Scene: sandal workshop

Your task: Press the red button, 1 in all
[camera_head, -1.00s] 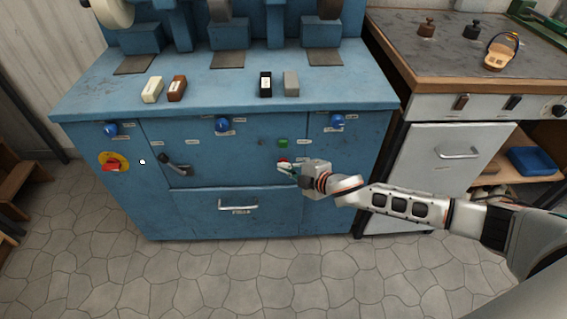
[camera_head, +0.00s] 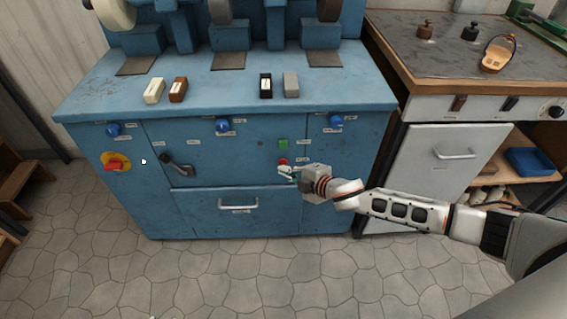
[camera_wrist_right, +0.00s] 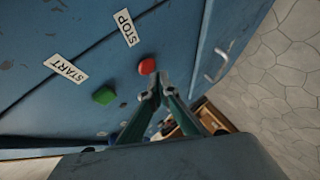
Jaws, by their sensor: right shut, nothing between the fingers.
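The red button (camera_head: 283,161) is on the front panel of the blue machine (camera_head: 100,97), below a green button (camera_head: 283,143). In the right wrist view the red button (camera_wrist_right: 147,66) is round and domed, beside a STOP label (camera_wrist_right: 126,28). My right gripper (camera_head: 282,170) is shut and empty, with its fingertips just below the red button in the head view. In the wrist view the fingertips (camera_wrist_right: 158,84) are close to the button's edge; I cannot tell whether they touch it. The button face is uncovered there. My left gripper is not in view.
The green button (camera_wrist_right: 104,95) and a START label (camera_wrist_right: 66,68) are nearby. A black lever (camera_head: 176,165), a red-and-yellow switch (camera_head: 115,162) and blue knobs are on the same front. A drawer handle (camera_head: 238,207) lies below. A workbench (camera_head: 460,81) stands at right.

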